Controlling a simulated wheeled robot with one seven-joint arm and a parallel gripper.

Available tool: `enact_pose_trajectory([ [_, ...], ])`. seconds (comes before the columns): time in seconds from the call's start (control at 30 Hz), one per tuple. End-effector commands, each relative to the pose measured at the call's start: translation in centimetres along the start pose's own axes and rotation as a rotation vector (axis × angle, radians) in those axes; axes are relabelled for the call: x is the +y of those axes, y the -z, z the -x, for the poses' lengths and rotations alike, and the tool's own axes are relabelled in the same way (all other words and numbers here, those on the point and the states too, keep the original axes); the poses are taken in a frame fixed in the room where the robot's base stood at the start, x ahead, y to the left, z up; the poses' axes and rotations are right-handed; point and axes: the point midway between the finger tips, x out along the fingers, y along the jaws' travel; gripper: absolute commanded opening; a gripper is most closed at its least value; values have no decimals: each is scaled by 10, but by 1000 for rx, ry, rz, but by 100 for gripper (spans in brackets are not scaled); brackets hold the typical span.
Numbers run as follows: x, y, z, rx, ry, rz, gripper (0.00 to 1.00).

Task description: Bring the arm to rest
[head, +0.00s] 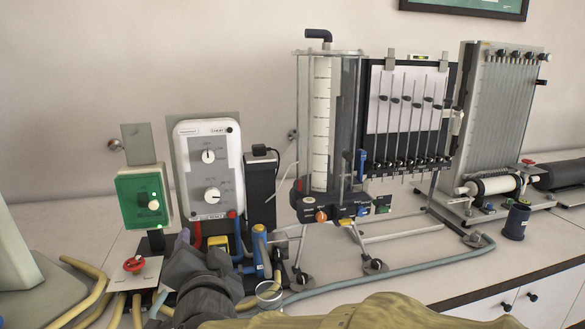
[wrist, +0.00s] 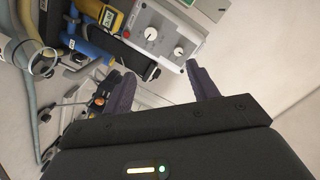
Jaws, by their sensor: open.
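My gripper (head: 188,254) shows low in the head view, in front of the white control box (head: 208,168) and the hoses below it. In the wrist view my gripper (wrist: 157,72) has its two dark purple fingers spread apart with nothing between them. The control box (wrist: 166,38) with two dials shows beyond the fingertips there. In the head view part of the gripper is hidden behind its own dark wrist body. I cannot tell the exact gap between the fingers and the hoses.
A green switch box (head: 143,196) and a red knob on a plate (head: 134,265) stand at the left. A clear cylinder (head: 330,125), a manometer board (head: 408,115) and a tilted tube panel (head: 500,115) stand to the right. A grey hose (head: 400,265) crosses the bench; bench room (head: 440,280) lies in front.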

Motion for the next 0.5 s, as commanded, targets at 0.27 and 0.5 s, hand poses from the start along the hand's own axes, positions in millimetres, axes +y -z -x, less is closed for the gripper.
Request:
enact_pose_trajectory([
  [0.27,96,-19,-24,-167,-102,178,59],
  [0.5,234,-40,-12,-441,-298,362,59],
])
